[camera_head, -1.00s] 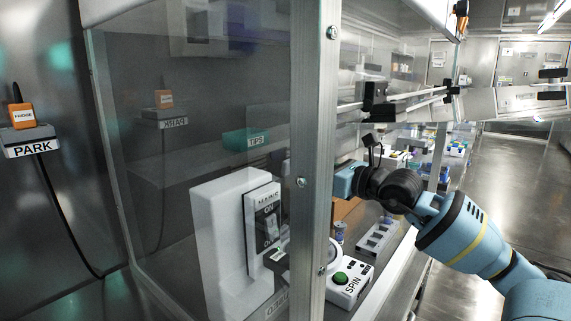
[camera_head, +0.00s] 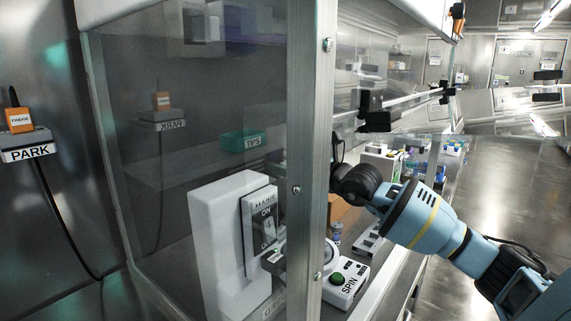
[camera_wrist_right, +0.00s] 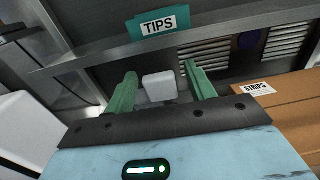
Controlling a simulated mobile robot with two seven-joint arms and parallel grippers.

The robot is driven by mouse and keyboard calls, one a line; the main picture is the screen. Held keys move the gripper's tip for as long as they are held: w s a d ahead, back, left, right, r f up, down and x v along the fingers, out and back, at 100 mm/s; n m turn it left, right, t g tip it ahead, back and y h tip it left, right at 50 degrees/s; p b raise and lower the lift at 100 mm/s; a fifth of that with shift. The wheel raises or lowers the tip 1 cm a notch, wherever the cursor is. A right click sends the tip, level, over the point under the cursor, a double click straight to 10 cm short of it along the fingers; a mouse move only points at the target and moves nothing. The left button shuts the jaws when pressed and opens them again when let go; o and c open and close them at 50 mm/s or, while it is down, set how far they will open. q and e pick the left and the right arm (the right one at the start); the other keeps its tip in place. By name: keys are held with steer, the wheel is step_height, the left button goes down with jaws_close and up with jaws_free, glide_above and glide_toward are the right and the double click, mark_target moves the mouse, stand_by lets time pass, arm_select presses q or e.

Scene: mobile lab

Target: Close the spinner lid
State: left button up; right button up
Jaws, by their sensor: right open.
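The spinner (camera_head: 346,286) is a white box with a green button and a SPIN label, low in the head view behind the cabinet's front post. A pale round part (camera_head: 331,257) shows on it, partly hidden by the post; I cannot tell the lid's angle. My right arm reaches into the cabinet above the spinner, and the post hides its gripper in the head view. In the right wrist view my right gripper (camera_wrist_right: 160,78) has its green fingers apart. A white block (camera_wrist_right: 160,87) shows between them, seemingly beyond the tips. My left gripper is not in view.
A clear panel with a metal post (camera_head: 317,150) stands left of my right arm. Behind it is a white MAINS switch box (camera_head: 215,235). A teal TIPS box (camera_wrist_right: 158,24) sits on a shelf, and a brown STRIPS box (camera_wrist_right: 280,115) is at right.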

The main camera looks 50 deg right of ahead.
steer(key=shift+w+a, duration=0.1)
steer(key=shift+w, duration=0.2)
steer(key=shift+c, duration=0.3)
jaws_close()
